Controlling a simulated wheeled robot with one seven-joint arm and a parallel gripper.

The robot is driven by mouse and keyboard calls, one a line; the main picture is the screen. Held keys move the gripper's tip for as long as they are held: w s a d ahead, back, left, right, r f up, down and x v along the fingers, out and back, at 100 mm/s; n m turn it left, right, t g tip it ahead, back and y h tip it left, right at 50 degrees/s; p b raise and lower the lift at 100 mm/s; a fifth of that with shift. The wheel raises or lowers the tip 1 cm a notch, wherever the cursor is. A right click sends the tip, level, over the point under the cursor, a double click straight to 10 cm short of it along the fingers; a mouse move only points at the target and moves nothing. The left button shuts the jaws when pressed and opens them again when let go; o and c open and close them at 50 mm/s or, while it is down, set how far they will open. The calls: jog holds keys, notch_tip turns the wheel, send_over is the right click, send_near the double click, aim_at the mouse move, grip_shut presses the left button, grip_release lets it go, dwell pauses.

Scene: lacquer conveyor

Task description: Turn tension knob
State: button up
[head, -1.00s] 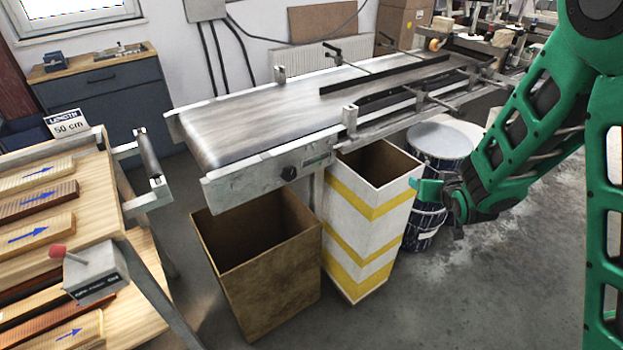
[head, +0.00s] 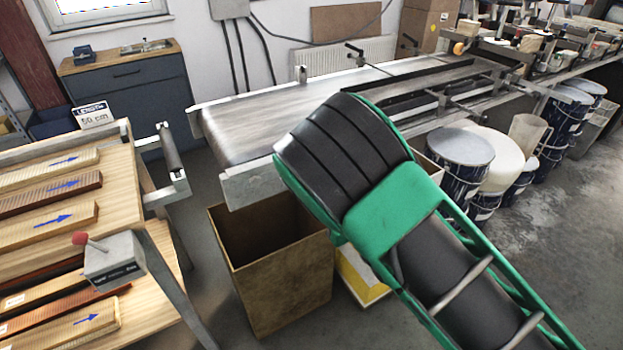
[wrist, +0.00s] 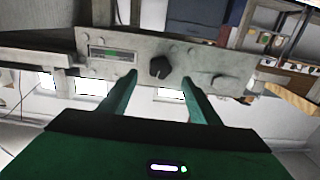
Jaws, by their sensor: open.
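The tension knob (wrist: 160,67) is a small black knob on the grey metal side plate (wrist: 206,62) of the conveyor, seen in the wrist view. My gripper (wrist: 158,78) is open, its two green fingers apart, one to each side below the knob in the picture. The knob appears in line with the gap between the fingers; I cannot tell how far off it is. A small scale window with a green mark (wrist: 110,54) is left of the knob. In the head view the conveyor belt (head: 240,125) shows, but my arm hides the knob and my gripper.
An open brown bin (head: 285,285) stands below the belt's end, with a yellow-and-white bin (head: 358,280) partly hidden beside it. A rack with wooden strips (head: 50,235) and a red-tipped lever box (head: 112,262) is at left. Several drums (head: 460,165) stand at right.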

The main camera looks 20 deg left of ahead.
jog(key=x, duration=0.8)
jog(key=shift+w, duration=0.1)
jog(key=shift+c, duration=0.6)
jog(key=c, duration=0.9)
jog(key=shift+c, duration=0.2)
